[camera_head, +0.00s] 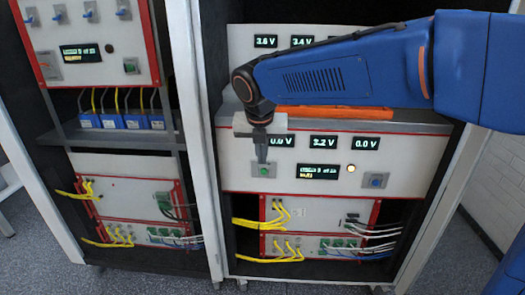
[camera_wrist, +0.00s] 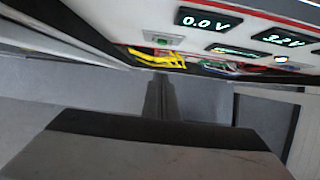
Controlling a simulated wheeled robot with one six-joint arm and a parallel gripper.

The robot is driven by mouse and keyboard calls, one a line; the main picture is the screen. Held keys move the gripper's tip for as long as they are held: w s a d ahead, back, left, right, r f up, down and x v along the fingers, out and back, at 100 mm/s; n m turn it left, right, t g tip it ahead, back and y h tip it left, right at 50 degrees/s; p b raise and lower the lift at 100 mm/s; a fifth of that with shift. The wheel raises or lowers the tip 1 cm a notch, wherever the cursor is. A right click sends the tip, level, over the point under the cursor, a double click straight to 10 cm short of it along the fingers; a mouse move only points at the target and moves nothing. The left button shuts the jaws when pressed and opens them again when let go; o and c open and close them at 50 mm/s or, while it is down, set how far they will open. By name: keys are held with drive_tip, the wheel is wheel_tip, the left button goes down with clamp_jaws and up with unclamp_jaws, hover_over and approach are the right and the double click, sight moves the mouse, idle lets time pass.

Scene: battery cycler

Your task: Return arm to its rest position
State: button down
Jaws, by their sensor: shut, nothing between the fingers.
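My blue arm reaches in from the right in the head view, and my gripper (camera_head: 262,160) points down in front of the right cabinet's lower white panel (camera_head: 240,180). Its fingers are shut with nothing between them. The fingertips are just above a green button (camera_head: 263,171) in the head view; I cannot tell whether they touch it. In the wrist view the shut fingers (camera_wrist: 160,98) point toward the floor, and the green button (camera_wrist: 158,39) shows above them, apart from the fingertips in the picture.
Displays on the panel read 0.0 V (camera_wrist: 205,22) and 3.2 V (camera_head: 324,142). An orange bar (camera_head: 345,112) lies on the ledge behind my arm. Yellow cables (camera_head: 262,224) hang below the panel. The left cabinet holds blue battery units (camera_head: 112,122). Grey floor (camera_head: 40,235) is open at lower left.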

drive_tip(key=s+d+m, duration=0.5)
drive_tip(key=d+m, duration=0.3)
drive_tip(key=d, duration=0.2)
drive_tip(key=s+d+m, duration=0.6)
drive_tip(key=d+m, duration=0.2)
drive_tip(key=d, duration=0.3)
drive_tip(key=s+d+f+m, duration=0.5)
drive_tip(key=s+m, duration=0.3)
drive_tip(key=m, duration=0.1)
drive_tip(key=s+d+f+m, duration=0.4)
drive_tip(key=s+m, duration=0.3)
drive_tip(key=m, duration=0.3)
drive_tip(key=shift+s+d+f, duration=0.35)
drive_tip(key=shift+s+d, duration=0.05)
drive_tip(key=shift+d, duration=0.35)
idle(3.3)
